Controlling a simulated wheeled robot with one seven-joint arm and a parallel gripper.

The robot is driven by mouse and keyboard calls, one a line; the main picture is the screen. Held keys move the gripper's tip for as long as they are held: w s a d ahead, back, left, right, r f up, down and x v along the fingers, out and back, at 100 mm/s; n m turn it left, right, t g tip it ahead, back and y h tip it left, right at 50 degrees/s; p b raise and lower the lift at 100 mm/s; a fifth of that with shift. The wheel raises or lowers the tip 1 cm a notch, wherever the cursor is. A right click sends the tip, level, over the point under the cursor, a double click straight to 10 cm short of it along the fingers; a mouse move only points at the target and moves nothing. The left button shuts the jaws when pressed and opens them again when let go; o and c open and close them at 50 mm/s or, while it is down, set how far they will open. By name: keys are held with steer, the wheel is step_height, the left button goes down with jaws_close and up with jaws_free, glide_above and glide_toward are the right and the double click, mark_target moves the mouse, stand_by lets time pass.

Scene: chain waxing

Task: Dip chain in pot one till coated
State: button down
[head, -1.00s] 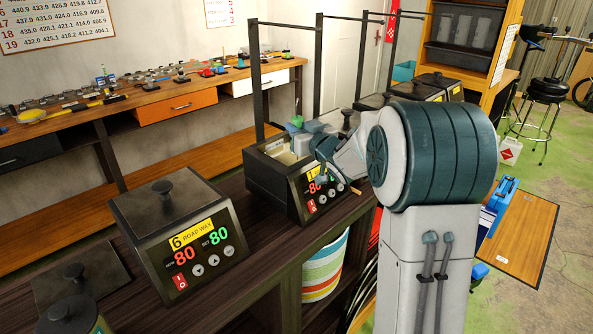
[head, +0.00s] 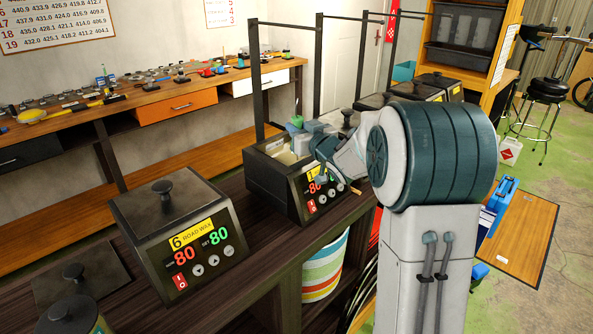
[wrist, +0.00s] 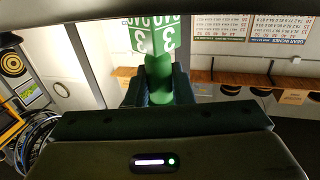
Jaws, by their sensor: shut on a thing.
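An open dark pot (head: 262,180) stands on the bench in the head view, with pale wax (head: 286,158) inside. Its lit display is partly covered by my arm, and the label reads only in part, seemingly a 1. My gripper (head: 298,130) is over this pot. In the wrist view my gripper (wrist: 160,82) is shut on a green handle (wrist: 171,90), whose green block (wrist: 148,35) bears a white 3. The chain cannot be made out in either view; whether it hangs in the pot is hidden.
A lidded pot (head: 172,215) marked 6 Road Wax stands nearer on the bench (head: 235,285). More lidded pots (head: 437,82) stand behind my arm. Dark upright frames (head: 255,80) rise behind the pots. A long workbench (head: 150,105) with small parts runs along the wall.

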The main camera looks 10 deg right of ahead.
stand_by(0.4)
steer(key=shift+r+p, duration=4.6)
steer(key=shift+r, duration=1.75)
steer(key=shift+f, duration=0.1)
